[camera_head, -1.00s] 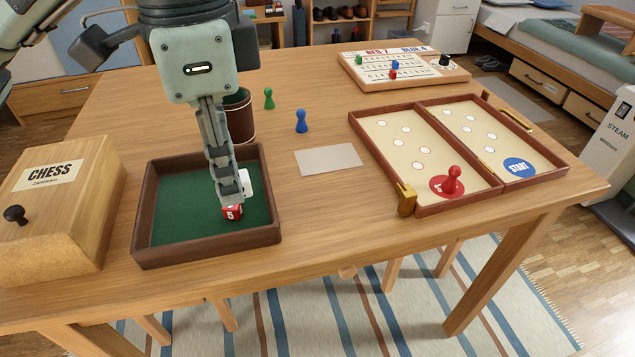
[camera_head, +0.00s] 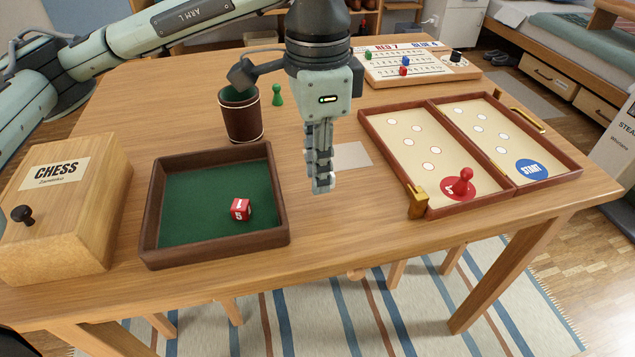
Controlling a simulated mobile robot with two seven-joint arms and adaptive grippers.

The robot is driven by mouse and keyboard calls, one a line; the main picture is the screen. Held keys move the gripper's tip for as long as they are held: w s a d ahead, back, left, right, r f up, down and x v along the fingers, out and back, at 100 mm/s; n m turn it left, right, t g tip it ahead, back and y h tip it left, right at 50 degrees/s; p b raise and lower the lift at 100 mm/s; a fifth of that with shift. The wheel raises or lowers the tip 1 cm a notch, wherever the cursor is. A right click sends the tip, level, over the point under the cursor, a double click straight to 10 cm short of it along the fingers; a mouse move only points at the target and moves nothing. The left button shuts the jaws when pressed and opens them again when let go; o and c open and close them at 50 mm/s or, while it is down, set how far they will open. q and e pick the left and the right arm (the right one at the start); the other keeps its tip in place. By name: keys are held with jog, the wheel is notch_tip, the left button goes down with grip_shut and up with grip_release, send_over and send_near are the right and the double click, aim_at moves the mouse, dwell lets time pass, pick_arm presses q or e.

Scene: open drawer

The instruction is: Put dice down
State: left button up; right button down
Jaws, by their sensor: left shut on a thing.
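The red die (camera_head: 240,209) with white marks lies on the green floor of the brown-rimmed tray (camera_head: 215,247), in its right part. My left gripper (camera_head: 322,186) points straight down to the right of the tray, in front of the white card. It is apart from the die. Its fingers are shut, seen edge-on, and what is between them is hidden from this side. My right gripper is not in view.
A wooden chess box (camera_head: 95,195) stands left of the tray and a brown dice cup (camera_head: 241,115) behind it. A green pawn (camera_head: 277,95) stands nearby. Right are the hinged game board (camera_head: 410,118), its red pawn (camera_head: 463,183), and a score board (camera_head: 425,72).

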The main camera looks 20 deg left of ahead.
pick_arm(q)
notch_tip(320, 180, down, 3)
jog(key=shift+f, duration=0.45)
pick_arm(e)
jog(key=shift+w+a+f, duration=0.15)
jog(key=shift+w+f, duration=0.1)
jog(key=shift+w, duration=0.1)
pick_arm(q)
jog(key=shift+f, duration=0.15)
jog(key=o, duration=0.8)
jog(key=shift+c, duration=0.2)
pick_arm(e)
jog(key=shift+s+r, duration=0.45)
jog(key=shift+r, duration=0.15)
